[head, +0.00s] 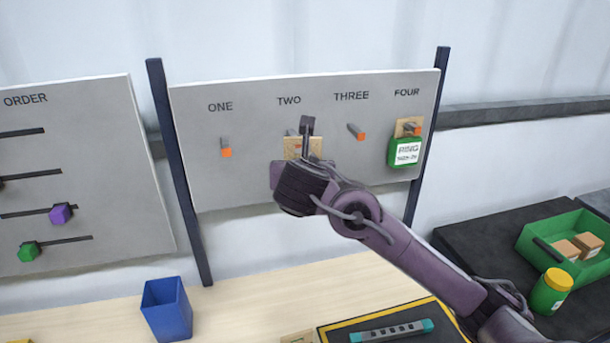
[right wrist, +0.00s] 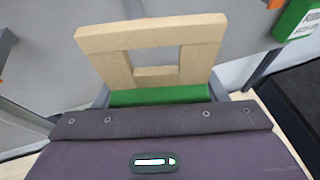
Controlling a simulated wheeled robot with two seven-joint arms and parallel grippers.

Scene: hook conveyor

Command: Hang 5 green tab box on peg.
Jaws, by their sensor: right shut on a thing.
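My right gripper (head: 307,135) is shut on a green tab box, in front of the peg board (head: 245,180) below the label TWO. The box's tan tab (right wrist: 152,35) with its square hole stands up beyond the gripper in the right wrist view. Only a strip of its green body (right wrist: 160,95) shows there. In the head view the tan tab (head: 296,150) shows behind the gripper. Peg two (head: 291,132) is mostly hidden; I cannot tell whether it passes through the hole. Another green tab box (head: 405,153) hangs on peg four. Peg one (head: 225,148) and peg three (head: 356,132) are bare.
An ORDER board (head: 85,190) with purple and green sliders stands left. A blue bin (head: 166,308) and a dark mat (head: 335,332) with a teal-ended tool (head: 392,331) are on the table. A green crate (head: 535,255) with brown boxes and a yellow-lidded jar (head: 550,292) are right.

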